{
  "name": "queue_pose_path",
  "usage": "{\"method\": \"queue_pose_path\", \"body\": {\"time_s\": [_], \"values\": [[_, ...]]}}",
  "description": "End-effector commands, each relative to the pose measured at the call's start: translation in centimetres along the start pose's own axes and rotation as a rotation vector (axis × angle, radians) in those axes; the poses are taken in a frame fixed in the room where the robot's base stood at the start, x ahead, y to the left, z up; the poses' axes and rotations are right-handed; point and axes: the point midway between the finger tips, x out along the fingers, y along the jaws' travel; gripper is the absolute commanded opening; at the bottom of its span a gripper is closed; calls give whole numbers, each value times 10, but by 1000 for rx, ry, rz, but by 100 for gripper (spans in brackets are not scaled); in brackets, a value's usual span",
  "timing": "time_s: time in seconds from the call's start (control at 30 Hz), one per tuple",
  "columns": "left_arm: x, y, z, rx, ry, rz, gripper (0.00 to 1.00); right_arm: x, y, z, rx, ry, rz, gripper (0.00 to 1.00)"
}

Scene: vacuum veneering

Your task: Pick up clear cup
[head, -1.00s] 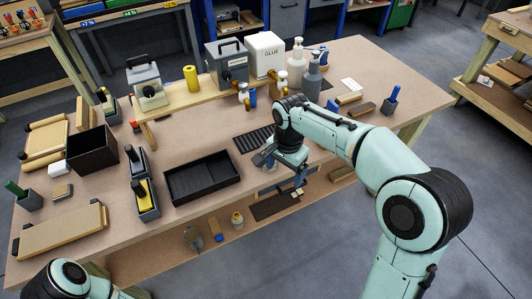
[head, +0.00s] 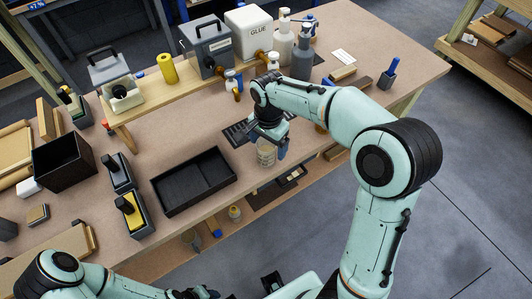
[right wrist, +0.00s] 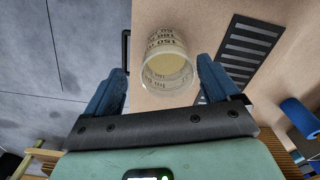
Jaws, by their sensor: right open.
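The clear cup (head: 266,154) stands near the front edge of the workbench, partly hidden by my right gripper. In the right wrist view the cup (right wrist: 167,65) is see-through, with dark measuring marks and a yellowish bottom. My right gripper (head: 268,144) is above and close to the cup. In the right wrist view, its two blue fingers (right wrist: 162,84) are open, with the cup between and ahead of them. A gap shows on each side, so the fingers do not grip it.
A black tray (head: 194,181) lies left of the cup. A dark slotted mat (head: 237,133) lies behind it. A wooden shelf (head: 196,89) at the back carries a glue container (head: 249,38) and other items. Pump bottles (head: 302,52) stand behind my right arm.

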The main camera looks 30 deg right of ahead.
Motion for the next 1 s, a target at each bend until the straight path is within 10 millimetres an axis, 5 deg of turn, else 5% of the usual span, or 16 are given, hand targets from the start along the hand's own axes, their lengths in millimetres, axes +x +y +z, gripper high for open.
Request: {"method": "queue_pose_path", "body": {"time_s": [0.43, 0.73, 0.9, 1.0], "values": [[2, 0, 0, 0, 0, 0, 43, 51, -7, -2, -1, 0, 1, 89], [2, -1, 0, 0, 0, 0, 43, 56, -7, -2, 0, 0, -1, 89], [2, -1, 0, 0, 0, 0, 43, 55, -7, -2, -1, 0, -1, 37], [2, -1, 0, 0, 0, 0, 43, 55, -7, -2, -1, 0, -2, 30]]}}
